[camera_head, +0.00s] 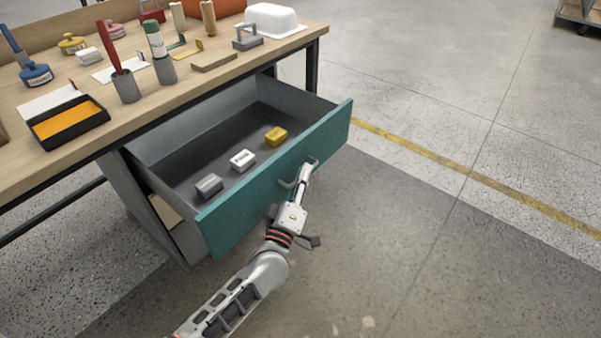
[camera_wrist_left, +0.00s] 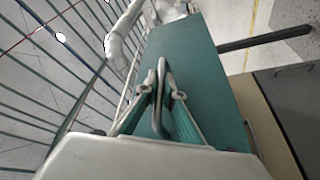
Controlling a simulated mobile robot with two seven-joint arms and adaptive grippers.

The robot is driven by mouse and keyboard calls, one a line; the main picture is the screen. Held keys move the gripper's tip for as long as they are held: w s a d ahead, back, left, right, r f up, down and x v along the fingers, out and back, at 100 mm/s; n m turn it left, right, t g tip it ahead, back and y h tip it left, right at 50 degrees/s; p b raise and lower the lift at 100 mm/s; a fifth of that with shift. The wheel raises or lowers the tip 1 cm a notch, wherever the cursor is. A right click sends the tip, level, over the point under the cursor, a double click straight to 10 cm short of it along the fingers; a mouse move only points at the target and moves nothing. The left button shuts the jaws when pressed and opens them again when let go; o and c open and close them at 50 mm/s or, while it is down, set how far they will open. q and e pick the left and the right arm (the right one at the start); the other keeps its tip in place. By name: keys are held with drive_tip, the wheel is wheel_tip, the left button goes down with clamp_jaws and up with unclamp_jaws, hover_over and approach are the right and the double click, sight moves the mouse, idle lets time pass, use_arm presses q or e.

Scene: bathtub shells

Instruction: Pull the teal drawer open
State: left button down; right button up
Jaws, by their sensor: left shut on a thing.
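The teal drawer (camera_head: 270,189) stands well out from under the workbench, and its grey inside shows. A grey block (camera_head: 209,186), a white block (camera_head: 242,160) and a yellow block (camera_head: 276,137) lie in it. My left gripper (camera_head: 301,178) is at the drawer's front, shut on the metal bar handle (camera_head: 288,184). In the left wrist view the handle (camera_wrist_left: 160,85) passes between the two fingers (camera_wrist_left: 160,95), in front of the teal front panel (camera_wrist_left: 185,60). My right gripper is not in view.
The wooden benchtop (camera_head: 205,85) holds several items, among them a black tray with orange inside (camera_head: 68,122), a red-handled tool in a grey cup (camera_head: 126,88) and a white tub (camera_head: 271,20). The floor (camera_head: 430,150) in front and to the right is clear.

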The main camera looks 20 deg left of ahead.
use_arm(q)
drive_tip(key=shift+s+d, duration=0.15)
drive_tip(key=shift+d, duration=0.2)
drive_tip(key=c, duration=2.4)
unclamp_jaws()
drive_tip(key=shift+c, duration=0.2)
